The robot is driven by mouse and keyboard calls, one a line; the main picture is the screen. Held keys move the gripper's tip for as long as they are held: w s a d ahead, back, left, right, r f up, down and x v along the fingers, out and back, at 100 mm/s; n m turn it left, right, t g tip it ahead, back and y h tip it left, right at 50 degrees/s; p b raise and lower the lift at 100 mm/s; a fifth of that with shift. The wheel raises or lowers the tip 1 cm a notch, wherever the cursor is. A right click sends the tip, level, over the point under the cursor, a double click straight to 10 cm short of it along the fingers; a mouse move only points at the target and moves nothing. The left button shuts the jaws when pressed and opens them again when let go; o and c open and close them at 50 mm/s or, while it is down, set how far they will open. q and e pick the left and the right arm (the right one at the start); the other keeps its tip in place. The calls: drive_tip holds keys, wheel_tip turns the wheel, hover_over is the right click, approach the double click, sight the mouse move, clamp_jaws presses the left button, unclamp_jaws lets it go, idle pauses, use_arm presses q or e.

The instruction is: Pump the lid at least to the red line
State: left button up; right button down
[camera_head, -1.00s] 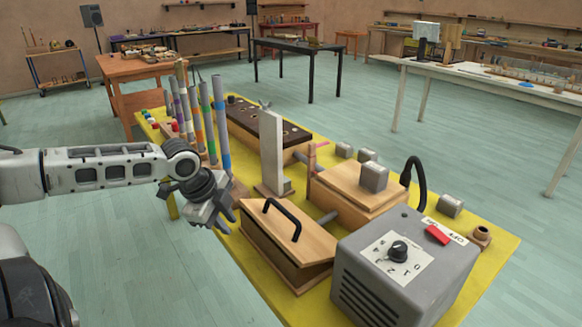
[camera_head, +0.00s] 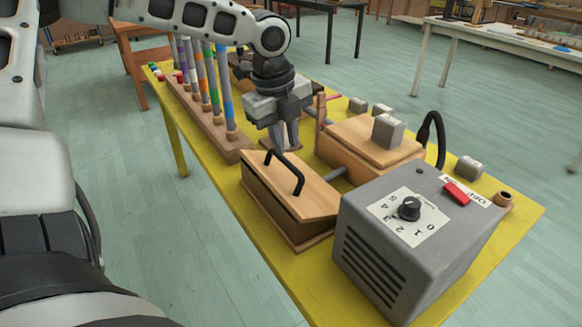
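The lid (camera_head: 305,193) is a sloping wooden board with a black bar handle (camera_head: 284,171), on top of a low wooden box (camera_head: 278,213). It looks tilted, its edge apart from the box at the front. Nothing is visibly held. My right gripper is not in view.
A grey box with a dial (camera_head: 409,208) and red switch (camera_head: 457,193) stands right of the lid. A wooden box (camera_head: 350,150) with a grey block (camera_head: 388,131) stands behind. Coloured tubes (camera_head: 221,85) stand left of the gripper. All are on a yellow table (camera_head: 222,205).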

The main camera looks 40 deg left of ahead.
sight(290, 165)
use_arm(q)
drive_tip(key=f, duration=0.2)
drive_tip(key=w+f, duration=0.1)
drive_tip(key=f, duration=0.2)
drive_tip(key=f+b, duration=0.1)
drive_tip(key=f, duration=0.1)
drive_tip(key=shift+w+d+f, duration=0.15)
drive_tip(key=shift+w+f, duration=0.05)
drive_tip(key=shift+f, duration=0.2)
clamp_jaws()
